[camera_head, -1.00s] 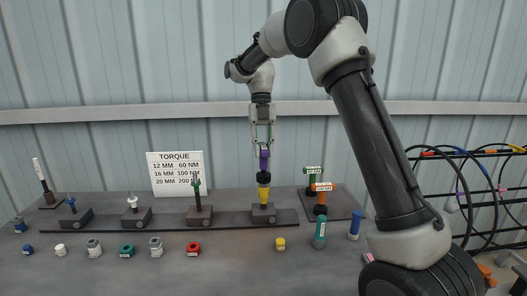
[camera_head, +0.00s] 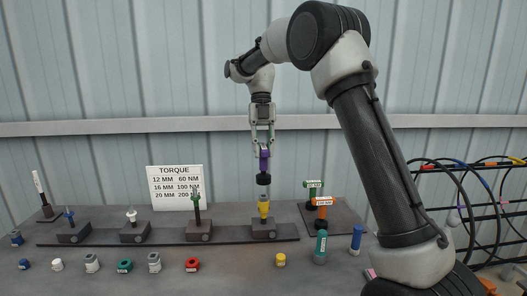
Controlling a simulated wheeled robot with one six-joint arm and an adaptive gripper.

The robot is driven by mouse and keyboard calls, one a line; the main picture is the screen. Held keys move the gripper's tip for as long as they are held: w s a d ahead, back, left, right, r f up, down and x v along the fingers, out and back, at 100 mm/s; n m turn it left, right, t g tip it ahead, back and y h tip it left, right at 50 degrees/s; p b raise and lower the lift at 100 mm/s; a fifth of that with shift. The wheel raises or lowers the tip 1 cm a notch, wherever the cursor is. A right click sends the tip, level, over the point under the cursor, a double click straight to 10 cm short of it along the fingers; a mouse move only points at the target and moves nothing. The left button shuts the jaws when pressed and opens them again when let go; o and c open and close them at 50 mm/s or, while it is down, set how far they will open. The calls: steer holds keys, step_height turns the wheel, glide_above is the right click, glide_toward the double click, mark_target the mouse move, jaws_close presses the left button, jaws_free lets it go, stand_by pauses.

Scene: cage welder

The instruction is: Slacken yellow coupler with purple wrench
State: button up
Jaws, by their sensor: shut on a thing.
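My gripper (camera_head: 263,146) is shut on the purple wrench (camera_head: 264,160) and holds it upright, pointing down. A dark and grey lower section (camera_head: 263,184) of the wrench shows beneath the purple part. The yellow coupler (camera_head: 264,209) stands upright on a dark block, right below the wrench and in line with it. The wrench's lower end meets or nearly meets the coupler's top; I cannot tell whether they touch.
A dark rail (camera_head: 160,238) carries several blocks with blue, white and green fittings. Loose coloured caps lie in front, including a yellow cap (camera_head: 281,260). Green-and-orange tools (camera_head: 322,212) stand close on the right. A torque sign (camera_head: 175,186) stands behind. Cables hang at far right.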

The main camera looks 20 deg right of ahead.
jaws_close()
steer(key=shift+d, duration=0.15)
steer(key=m+t+y, duration=0.1)
steer(key=m, duration=0.4)
steer(key=s+r+m+t+y, duration=0.1)
steer(key=m, duration=0.4)
steer(key=m+t+y, duration=0.1)
steer(key=m+t, duration=0.1)
steer(key=m, duration=0.3)
steer(key=shift+s+r+y, duration=0.15)
steer(key=shift+r+y, duration=0.05)
steer(key=shift+y, duration=0.2)
steer(key=w+m+t, duration=0.1)
steer(key=m, duration=0.2)
steer(key=shift+w, duration=0.15)
steer(key=shift+f, duration=0.1)
steer(key=shift+f, duration=2.35)
steer(key=shift+f, duration=0.25)
